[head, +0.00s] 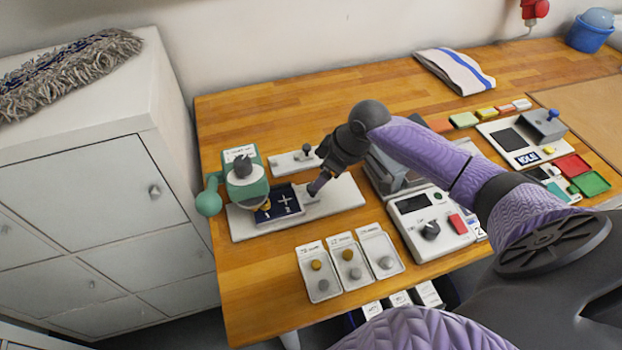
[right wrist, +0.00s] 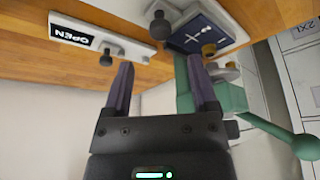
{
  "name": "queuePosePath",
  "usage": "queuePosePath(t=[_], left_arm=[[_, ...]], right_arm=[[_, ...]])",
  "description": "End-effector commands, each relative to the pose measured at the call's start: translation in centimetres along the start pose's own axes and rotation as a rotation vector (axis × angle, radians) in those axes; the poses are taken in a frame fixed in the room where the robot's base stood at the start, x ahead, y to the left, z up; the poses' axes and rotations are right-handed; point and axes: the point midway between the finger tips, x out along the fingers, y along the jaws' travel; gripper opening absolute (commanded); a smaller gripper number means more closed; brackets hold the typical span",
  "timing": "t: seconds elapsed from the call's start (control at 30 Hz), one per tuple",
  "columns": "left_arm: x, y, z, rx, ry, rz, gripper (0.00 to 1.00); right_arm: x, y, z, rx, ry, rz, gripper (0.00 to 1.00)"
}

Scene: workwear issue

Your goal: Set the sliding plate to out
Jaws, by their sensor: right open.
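A dark navy plate (head: 279,204) with a white cross mark lies on a long white base (head: 338,199), in front of a green press-like device (head: 246,185); I take it for the sliding plate. In the right wrist view the navy plate (right wrist: 197,32) shows at the top, with a dark knob (right wrist: 160,25) at its left end and a brass-coloured part at its lower edge. My right gripper (head: 317,187) is at the plate's right end; it also shows in the right wrist view (right wrist: 158,72). Its fingers are apart, with nothing seen between them. My left gripper is out of view.
A white plate (head: 288,163) with a knob stands behind; its label reads OPEN in the right wrist view (right wrist: 76,37). Knobbed white cards (head: 318,271) lie in front. A control box (head: 433,226) stands right. A grey cabinet (head: 95,180) is left of the table.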

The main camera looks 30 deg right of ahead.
Motion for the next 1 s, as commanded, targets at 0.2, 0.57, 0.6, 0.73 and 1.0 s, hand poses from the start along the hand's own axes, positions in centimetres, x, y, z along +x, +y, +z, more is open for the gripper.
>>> queuePosePath(t=[0.2,0.57,0.6,0.73,1.0], left_arm=[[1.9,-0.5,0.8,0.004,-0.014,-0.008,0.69],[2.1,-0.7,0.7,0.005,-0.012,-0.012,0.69],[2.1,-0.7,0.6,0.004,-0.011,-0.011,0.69],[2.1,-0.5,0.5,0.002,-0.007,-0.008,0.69],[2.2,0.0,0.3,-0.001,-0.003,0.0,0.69]], right_arm=[[5.2,-0.1,0.1,0.001,-0.001,-0.001,0.75],[6.3,0.0,0.0,-0.002,-0.001,0.001,0.75],[6.3,-0.1,0.0,-0.002,-0.001,0.001,0.72],[6.3,-0.1,0.0,-0.002,-0.001,0.001,0.45],[6.3,-0.1,0.0,-0.002,-0.001,0.001,0.0]])
